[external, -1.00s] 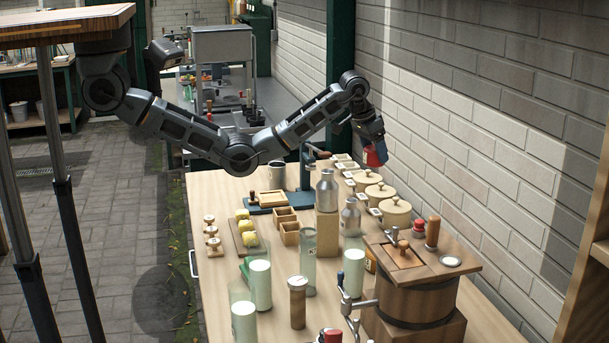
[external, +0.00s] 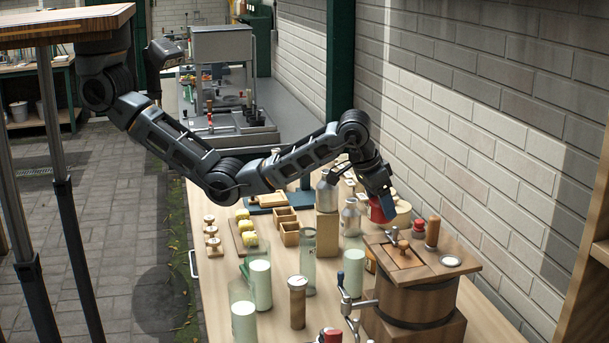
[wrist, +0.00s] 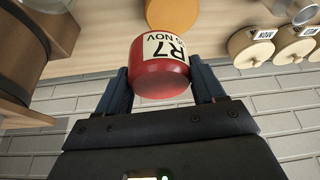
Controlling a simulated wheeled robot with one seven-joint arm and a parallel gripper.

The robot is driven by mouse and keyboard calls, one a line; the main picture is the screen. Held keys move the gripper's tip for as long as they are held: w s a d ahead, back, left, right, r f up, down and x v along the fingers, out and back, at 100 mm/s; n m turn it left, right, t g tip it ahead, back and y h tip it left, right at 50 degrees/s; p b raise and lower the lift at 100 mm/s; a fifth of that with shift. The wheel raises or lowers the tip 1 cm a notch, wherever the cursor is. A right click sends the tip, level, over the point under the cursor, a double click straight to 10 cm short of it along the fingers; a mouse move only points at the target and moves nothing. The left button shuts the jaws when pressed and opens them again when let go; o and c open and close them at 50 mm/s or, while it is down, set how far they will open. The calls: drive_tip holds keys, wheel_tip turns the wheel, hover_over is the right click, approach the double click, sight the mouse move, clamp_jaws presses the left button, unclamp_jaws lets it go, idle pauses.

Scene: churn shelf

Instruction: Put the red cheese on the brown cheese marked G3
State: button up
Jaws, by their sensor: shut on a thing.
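My gripper (external: 384,203) is shut on the red cheese (external: 377,213) and holds it up over the right part of the table. In the wrist view the red cheese (wrist: 160,72) sits between the two fingers of my gripper (wrist: 163,90), with a white label reading R7 and NOV. An amber-brown thing (external: 370,263) is mostly hidden behind a pale green cylinder in the external view.
A wooden churn (external: 416,300) with a crank stands front right of the held cheese. Metal cans (external: 351,218), a wooden block (external: 327,235) and pale green cylinders (external: 354,274) crowd the middle. The brick wall is close.

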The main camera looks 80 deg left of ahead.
sight(369, 215)
wheel_tip(369, 215, down, 11)
drive_tip(key=shift+r+p, duration=0.1)
drive_tip(key=shift+p, duration=0.6)
drive_tip(key=o, duration=1.1)
drive_tip(key=shift+o, duration=0.2)
drive_tip(key=b+v, duration=0.1)
drive_tip(key=v, duration=1.1)
